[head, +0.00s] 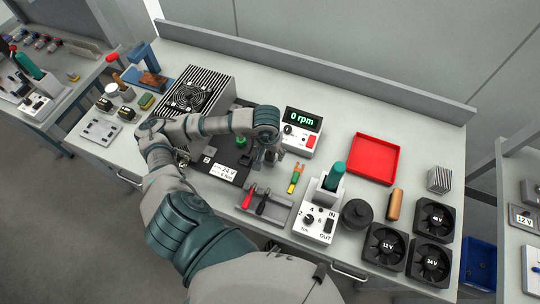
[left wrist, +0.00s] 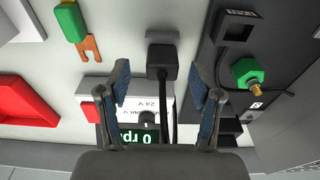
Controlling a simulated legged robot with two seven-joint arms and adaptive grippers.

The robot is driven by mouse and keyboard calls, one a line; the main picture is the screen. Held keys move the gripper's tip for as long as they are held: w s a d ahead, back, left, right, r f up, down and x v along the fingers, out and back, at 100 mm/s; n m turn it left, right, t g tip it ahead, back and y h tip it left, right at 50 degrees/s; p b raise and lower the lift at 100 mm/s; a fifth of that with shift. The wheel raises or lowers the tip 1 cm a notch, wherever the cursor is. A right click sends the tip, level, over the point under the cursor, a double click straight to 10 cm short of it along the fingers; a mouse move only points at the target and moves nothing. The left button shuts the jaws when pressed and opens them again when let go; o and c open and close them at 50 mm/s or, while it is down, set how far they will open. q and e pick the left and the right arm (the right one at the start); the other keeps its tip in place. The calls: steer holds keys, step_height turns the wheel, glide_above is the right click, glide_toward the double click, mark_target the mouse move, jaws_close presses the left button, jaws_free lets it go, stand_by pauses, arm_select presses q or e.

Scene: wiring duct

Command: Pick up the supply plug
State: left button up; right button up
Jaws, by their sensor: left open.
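A black plug (left wrist: 162,62), which looks like the supply plug, shows in the left wrist view with a dark cable running down from it. My left gripper (left wrist: 160,78) is open, with one blue-padded finger on each side of the cable and the plug near the fingertips. I see no finger closed on it. In the head view my left gripper (head: 266,160) is over the bench between the black panel and the rpm meter. The plug is largely hidden there by the gripper. My right gripper is not in view.
The rpm meter (head: 301,132) stands close to the right of the gripper. A green-topped fitting (left wrist: 248,74) sits on the black panel.

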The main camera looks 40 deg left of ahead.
mark_target(270, 153)
arm_select(q)
steer(key=f, duration=0.3)
steer(key=shift+w+a+f, duration=0.1)
steer(key=shift+w+a, duration=0.1)
steer(key=shift+a, duration=0.05)
steer(key=shift+c, duration=0.9)
steer(key=c, duration=0.9)
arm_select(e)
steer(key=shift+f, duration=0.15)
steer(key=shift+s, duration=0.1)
arm_select(q)
step_height(270, 153, up, 9)
steer(key=shift+f, duration=0.1)
steer(key=shift+r, duration=0.65)
steer(key=shift+r+p, duration=1.3)
steer(key=shift+r, duration=0.9)
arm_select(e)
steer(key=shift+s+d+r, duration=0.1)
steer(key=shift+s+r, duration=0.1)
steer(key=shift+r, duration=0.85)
